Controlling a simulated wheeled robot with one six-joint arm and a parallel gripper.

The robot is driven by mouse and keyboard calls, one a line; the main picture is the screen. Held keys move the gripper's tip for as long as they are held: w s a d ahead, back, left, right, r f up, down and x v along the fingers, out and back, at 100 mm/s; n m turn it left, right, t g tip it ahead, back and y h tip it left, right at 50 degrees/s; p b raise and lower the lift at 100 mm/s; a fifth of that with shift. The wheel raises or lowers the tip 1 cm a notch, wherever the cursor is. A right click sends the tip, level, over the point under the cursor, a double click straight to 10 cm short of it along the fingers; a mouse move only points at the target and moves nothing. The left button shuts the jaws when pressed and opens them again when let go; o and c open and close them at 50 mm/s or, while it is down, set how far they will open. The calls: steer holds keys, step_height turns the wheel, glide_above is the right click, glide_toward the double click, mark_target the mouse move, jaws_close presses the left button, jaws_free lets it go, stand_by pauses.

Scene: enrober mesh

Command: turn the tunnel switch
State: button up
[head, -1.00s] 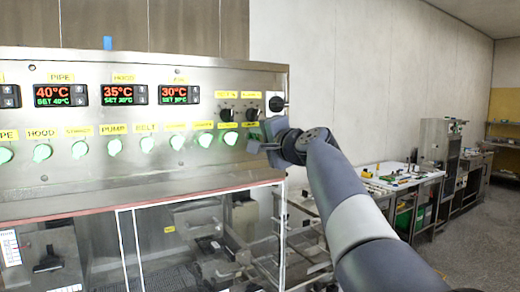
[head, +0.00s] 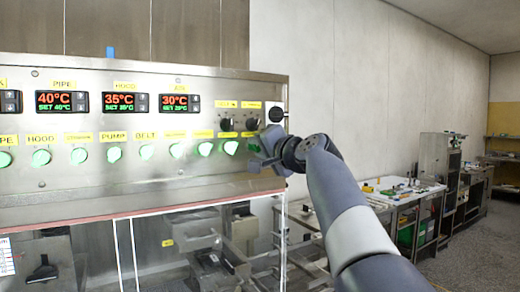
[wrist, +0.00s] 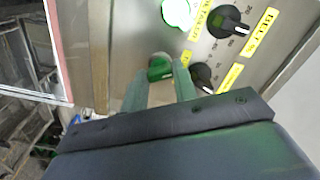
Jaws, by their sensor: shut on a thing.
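The tunnel switch seems to be the green rotary knob (wrist: 159,68) at the right end of the control panel's row of switches; its label is not readable. In the wrist view it sits between the tips of my gripper's two fingers (wrist: 160,82), which are shut on it. It looks darker green than the brightly lit knob (wrist: 178,12) beside it. In the head view my gripper (head: 258,152) reaches the panel's right end from the right and covers most of that switch.
The steel panel (head: 60,185) carries several lit green switches and temperature displays. A glazed machine housing lies below. A cluttered bench (head: 400,192) stands at the right, with open floor beyond.

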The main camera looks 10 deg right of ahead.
steer(key=o, duration=1)
steer(key=shift+s, duration=0.1)
steer(key=b+v, duration=0.3)
steer(key=v, duration=0.7)
steer(key=shift+s+b, duration=0.3)
steer(key=shift+b, duration=0.05)
steer(key=shift+d, duration=0.1)
steer(key=p+x, duration=0.4)
steer(key=x, duration=0.7)
steer(key=shift+s, duration=0.1)
